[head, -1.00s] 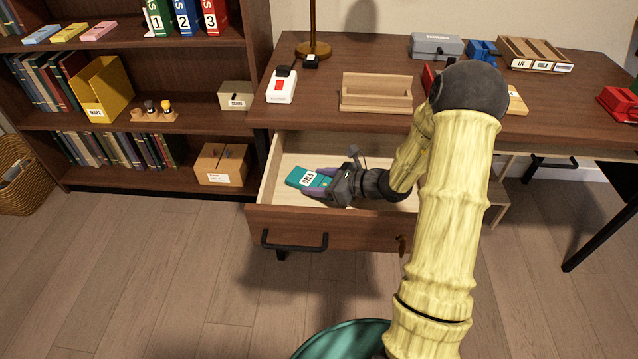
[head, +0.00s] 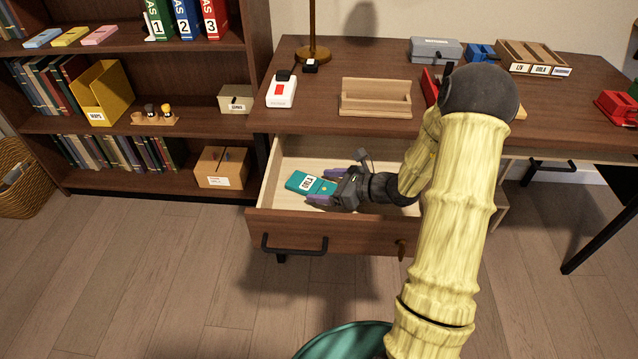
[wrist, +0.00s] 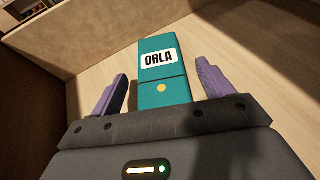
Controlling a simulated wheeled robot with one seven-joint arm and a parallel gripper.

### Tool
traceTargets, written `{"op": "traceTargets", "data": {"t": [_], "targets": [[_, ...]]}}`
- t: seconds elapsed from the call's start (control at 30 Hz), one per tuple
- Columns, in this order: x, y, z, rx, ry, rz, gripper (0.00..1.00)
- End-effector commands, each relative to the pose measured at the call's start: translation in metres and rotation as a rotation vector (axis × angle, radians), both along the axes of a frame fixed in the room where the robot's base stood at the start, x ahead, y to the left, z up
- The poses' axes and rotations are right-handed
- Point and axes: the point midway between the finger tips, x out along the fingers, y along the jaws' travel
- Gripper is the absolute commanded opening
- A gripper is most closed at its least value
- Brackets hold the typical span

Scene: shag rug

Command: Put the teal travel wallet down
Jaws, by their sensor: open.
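The teal travel wallet (head: 309,184), with a white label reading ORLA, lies flat on the pale floor of the open drawer (head: 312,222). It also shows in the wrist view (wrist: 161,72), running away from my gripper with a yellow dot on its near part. My gripper (head: 322,195) is low inside the drawer at the wallet's right end. In the wrist view its two purple fingers (wrist: 158,88) stand apart on either side of the wallet's near end, with a gap on both sides. The wallet's nearest edge is hidden behind my gripper's body.
The desk top (head: 335,125) overhangs the back of the drawer. The drawer's side walls and front panel surround my gripper. Bare drawer floor lies around the wallet. A wooden tray (head: 375,112) and a white block with a red patch (head: 281,91) stand on the desk above.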

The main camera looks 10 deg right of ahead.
Motion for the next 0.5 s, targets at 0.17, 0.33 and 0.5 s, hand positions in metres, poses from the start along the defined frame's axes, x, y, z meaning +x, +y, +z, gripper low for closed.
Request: {"op": "traceTargets", "data": {"t": [0.17,0.33,0.5], "targets": [[-0.021,-0.026,0.017,-0.001,0.000,-0.005,0.80],[-0.042,-0.050,0.030,-0.001,0.001,-0.004,0.80],[-0.056,-0.066,0.037,0.000,0.000,-0.003,0.80]]}}
